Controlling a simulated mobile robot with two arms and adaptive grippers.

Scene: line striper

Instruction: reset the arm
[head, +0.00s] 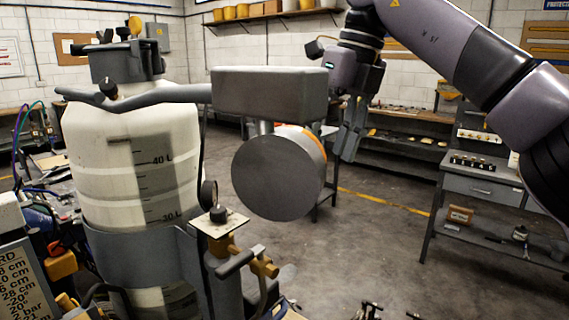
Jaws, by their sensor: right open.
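The line striper (130,180) stands at the left, with a white tank marked in litres. A dark bar (165,97) runs across the front of the tank to a grey block (270,92). A round grey disc (277,178) with an orange edge hangs below the block. I cannot tell which part is the arm that the task names. My right gripper (350,140) points down just right of the block and disc, open and apparently empty. The block may hide part of it. My left gripper is out of view.
A printed board (22,285) stands at lower left. A grey workbench (480,190) is at right and shelves line the back wall. The floor (370,250) between is mostly clear.

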